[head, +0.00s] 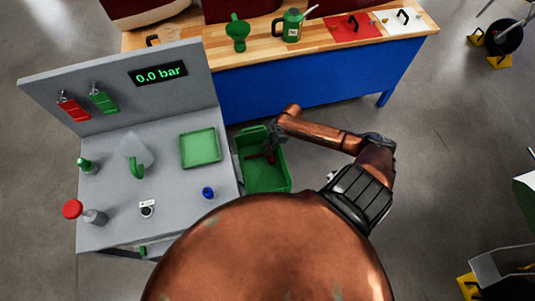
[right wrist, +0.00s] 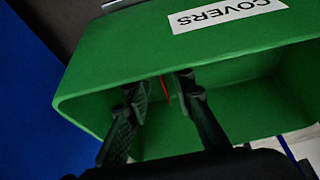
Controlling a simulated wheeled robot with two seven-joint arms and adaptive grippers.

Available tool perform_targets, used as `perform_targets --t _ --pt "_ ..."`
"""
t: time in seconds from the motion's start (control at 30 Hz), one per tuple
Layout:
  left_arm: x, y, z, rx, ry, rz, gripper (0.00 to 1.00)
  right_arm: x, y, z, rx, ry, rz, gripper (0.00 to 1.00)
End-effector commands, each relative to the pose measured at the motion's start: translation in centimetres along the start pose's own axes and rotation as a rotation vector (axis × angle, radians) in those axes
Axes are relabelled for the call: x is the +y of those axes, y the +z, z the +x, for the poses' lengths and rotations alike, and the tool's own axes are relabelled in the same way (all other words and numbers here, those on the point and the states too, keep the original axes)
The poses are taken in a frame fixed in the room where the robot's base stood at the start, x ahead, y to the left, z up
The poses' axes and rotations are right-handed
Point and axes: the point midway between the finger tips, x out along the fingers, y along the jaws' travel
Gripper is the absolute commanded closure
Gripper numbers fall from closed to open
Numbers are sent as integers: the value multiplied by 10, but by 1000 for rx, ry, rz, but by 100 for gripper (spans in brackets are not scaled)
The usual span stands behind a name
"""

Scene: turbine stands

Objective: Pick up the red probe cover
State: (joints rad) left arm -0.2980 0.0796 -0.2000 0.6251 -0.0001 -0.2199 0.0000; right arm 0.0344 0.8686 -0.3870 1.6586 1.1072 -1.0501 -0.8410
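The red probe cover (head: 260,157) shows as a small red shape inside the green bin (head: 277,176), beside my right gripper (head: 262,149). In the right wrist view it is a thin red sliver (right wrist: 165,90), seen in the gap between the two dark fingers of my right gripper (right wrist: 160,86). The fingers stand apart and reach into the green bin labelled COVERS (right wrist: 90,88). Most of the cover is hidden, and I cannot tell if a finger touches it. My left gripper is in neither view.
The grey stand (head: 115,235) with a 0.0 bar display is left of the bin. It holds a green tray (head: 200,148), a blue knob (head: 208,193) and a red-topped button (head: 73,209). A blue bench (head: 310,88) with a wooden top is behind the bin.

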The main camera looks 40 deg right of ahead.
Motion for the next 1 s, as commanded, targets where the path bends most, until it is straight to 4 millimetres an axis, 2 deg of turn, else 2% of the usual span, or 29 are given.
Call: perform_targets --t 0.1,0.3,0.57,0.9,1.0 --pt "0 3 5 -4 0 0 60 4 0 22 1 -3 0 78" --pt "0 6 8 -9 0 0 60 4 -1 42 2 -2 -3 78" --pt "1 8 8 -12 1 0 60 5 -1 43 0 -1 -4 78" --pt "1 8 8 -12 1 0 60 4 -1 43 1 -2 -3 100" --pt "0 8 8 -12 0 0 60 4 -1 43 0 -2 -3 100"
